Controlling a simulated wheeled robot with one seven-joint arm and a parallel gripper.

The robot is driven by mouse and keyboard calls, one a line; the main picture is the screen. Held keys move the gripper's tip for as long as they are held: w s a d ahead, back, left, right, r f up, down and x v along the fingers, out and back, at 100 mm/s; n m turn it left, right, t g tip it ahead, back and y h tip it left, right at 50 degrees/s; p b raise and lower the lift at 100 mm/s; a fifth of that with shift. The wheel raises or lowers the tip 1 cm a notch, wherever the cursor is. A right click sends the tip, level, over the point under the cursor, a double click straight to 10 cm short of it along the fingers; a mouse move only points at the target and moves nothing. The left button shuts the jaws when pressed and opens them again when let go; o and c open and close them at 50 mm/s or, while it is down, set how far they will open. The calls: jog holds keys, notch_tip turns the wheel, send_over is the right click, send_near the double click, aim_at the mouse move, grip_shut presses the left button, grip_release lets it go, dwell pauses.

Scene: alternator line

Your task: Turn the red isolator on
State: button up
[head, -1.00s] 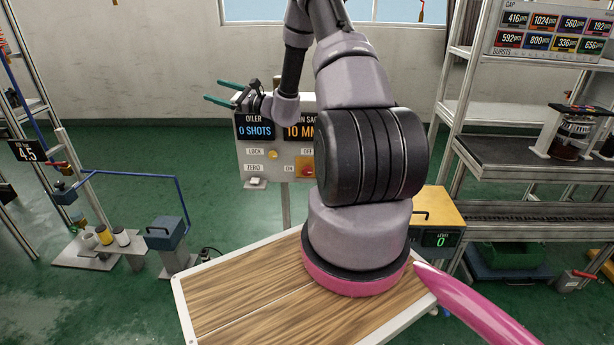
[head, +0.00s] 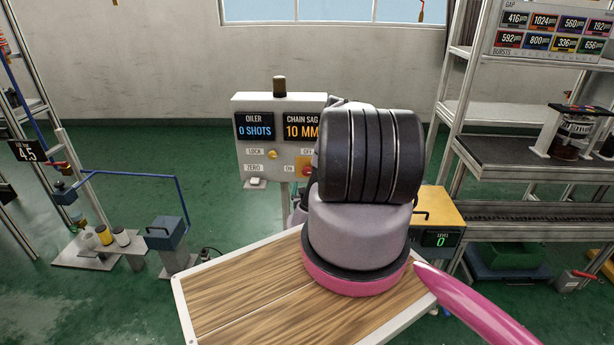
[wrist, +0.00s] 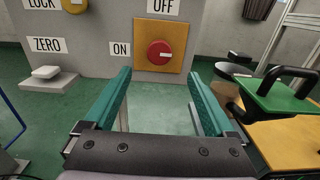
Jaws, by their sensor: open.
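The red isolator (wrist: 159,53) is a round red knob with a white mark, on a yellow plate (wrist: 177,23) low on the grey control box (head: 243,145). Its mark points right, toward neither the OFF label (wrist: 163,6) above nor the ON label (wrist: 121,49) at its left. In the head view the isolator (head: 307,171) is partly hidden by my arm. My gripper (wrist: 159,78) is open and empty in the wrist view, its two green fingers pointing toward the box just below the knob.
A white ZERO button (wrist: 46,72) and a yellow LOCK knob (head: 272,154) sit left of the isolator.

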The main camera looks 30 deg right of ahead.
jog(key=x, duration=0.9)
jog(key=shift+w+d, duration=0.15)
jog(key=shift+w, duration=0.05)
jog(key=c, duration=1.4)
